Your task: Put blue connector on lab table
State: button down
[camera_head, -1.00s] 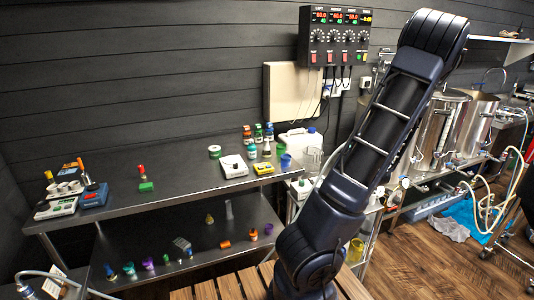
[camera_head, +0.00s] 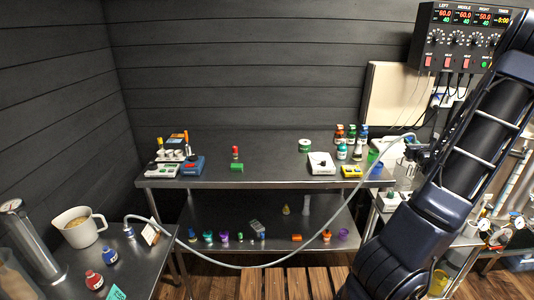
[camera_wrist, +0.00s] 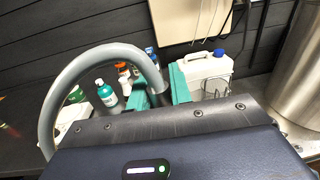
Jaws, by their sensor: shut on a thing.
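My gripper (camera_wrist: 160,92) shows its teal fingers in the wrist view, shut at the end of a grey hose (camera_wrist: 78,76). Any blue connector on that end is hidden between the fingers. In the head view the hose (camera_head: 262,265) hangs from my gripper at the right and sags across to the left table. A steel lab table (camera_head: 275,172) with a lower shelf stands against the back wall. My gripper is near its right end, apart from the tabletop.
The steel top holds a blue device (camera_head: 192,165), a white scale (camera_head: 320,163), a yellow device (camera_head: 351,171) and several bottles (camera_head: 345,140). Its middle is mostly clear. The left table (camera_head: 135,265) holds a beige pitcher (camera_head: 80,228) and red and blue bottles. A white jug (camera_wrist: 207,70) is near my gripper.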

jog(key=w+a+r+n+y, duration=0.1)
jog(key=w+a+y, duration=0.1)
jog(key=w+a, duration=0.65)
jog(key=w+a+r+n+y, duration=0.2)
jog(key=w+a, duration=0.4)
jog(key=a, duration=0.6)
jog(key=w+a+r+n+g+y, duration=0.1)
jog(key=w+a+y, duration=0.15)
jog(key=a, duration=1.05)
jog(key=w+a+r+n+y, duration=0.1)
jog(key=w+a+r+y, duration=0.15)
jog(key=a, duration=1.15)
jog(key=shift+h, duration=0.3)
jog(key=f, duration=2)
jog(key=shift+w+d+f, duration=0.15)
jog(key=shift+w, duration=0.2)
jog(key=shift+f, duration=0.1)
jog(key=c, duration=1.3)
grip_release()
jog(key=shift+o, duration=0.2)
